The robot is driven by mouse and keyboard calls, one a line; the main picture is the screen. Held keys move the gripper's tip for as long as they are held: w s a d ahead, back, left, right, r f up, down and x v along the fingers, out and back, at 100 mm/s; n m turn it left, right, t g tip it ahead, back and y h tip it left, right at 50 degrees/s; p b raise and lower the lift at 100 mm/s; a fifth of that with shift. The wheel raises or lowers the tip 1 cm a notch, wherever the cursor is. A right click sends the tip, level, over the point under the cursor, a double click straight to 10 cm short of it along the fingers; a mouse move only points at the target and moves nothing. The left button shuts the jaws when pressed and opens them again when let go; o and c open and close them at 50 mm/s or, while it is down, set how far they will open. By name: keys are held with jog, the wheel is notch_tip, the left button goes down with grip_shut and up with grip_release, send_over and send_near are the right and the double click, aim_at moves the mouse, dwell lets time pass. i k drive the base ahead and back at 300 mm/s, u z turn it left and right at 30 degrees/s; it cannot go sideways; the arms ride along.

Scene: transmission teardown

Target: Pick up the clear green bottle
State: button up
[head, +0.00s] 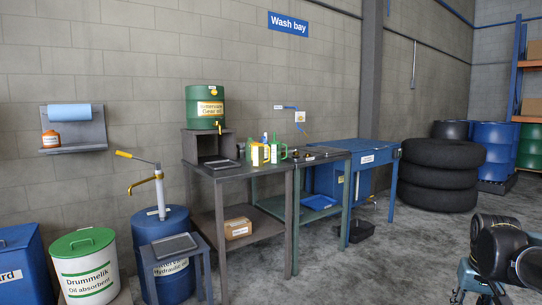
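A green, partly see-through vessel (274,152) stands on the dark workbench (228,171), right beside a yellow-handled jug (259,154). It has a green handle shape at its right side. It is small in the head view, and I cannot tell for sure whether it is the clear green bottle or a jug. A small blue-topped container (265,138) shows just behind them.
A green gear oil drum (205,105) sits on a raised stand left of the vessels. A blue hydraulic drum (161,222) with a pump and a small side table (175,245) stand before the bench's left end. Middle floor is clear.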

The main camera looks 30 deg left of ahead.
aim_at(247, 146)
jog(key=u, duration=0.1)
jog(key=i, duration=1.95)
jog(key=u, duration=1.2)
jog(key=i, duration=0.8)
jog(key=u, duration=0.6)
